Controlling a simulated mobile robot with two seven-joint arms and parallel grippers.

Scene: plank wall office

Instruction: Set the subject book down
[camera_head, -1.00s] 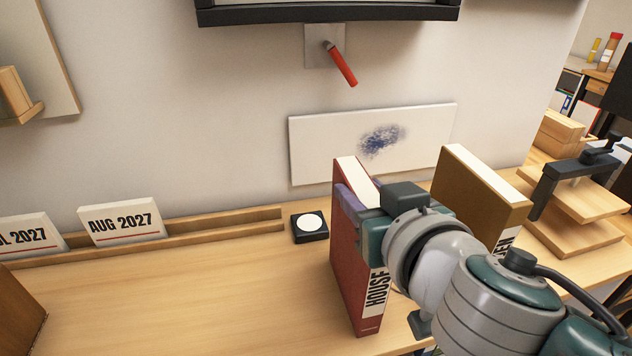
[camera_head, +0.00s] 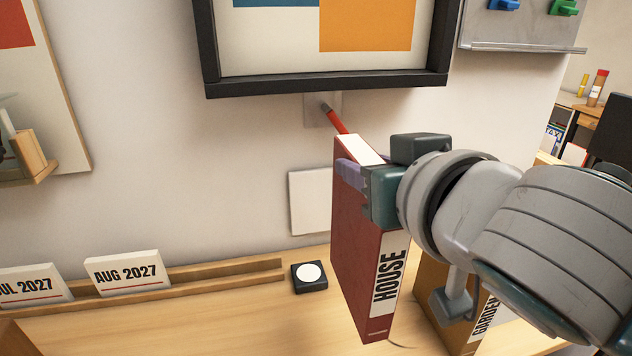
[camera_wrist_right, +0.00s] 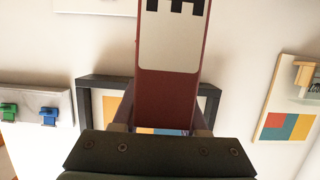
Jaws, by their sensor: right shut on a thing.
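A red book labelled HOUSE (camera_head: 354,250) is held upright by my right gripper (camera_head: 362,182), whose fingers close on its upper part. The book hangs in front of the wall, and its lower end overlaps the desk in the head view; the gap beneath it is hard to judge. In the right wrist view the red book (camera_wrist_right: 166,100) lies between the fingers, with its white label facing the camera. A brown book labelled GARDEN (camera_head: 432,290) stands on the desk behind my right arm, partly hidden. My left gripper is not in view.
A wooden desk (camera_head: 200,325) has bare room left of the red book. A black button box with a white top (camera_head: 309,277) sits nearby. A wooden rail (camera_head: 215,272) holds date cards (camera_head: 127,273). A black-framed picture (camera_head: 330,85) and a red lever (camera_head: 334,118) are on the wall.

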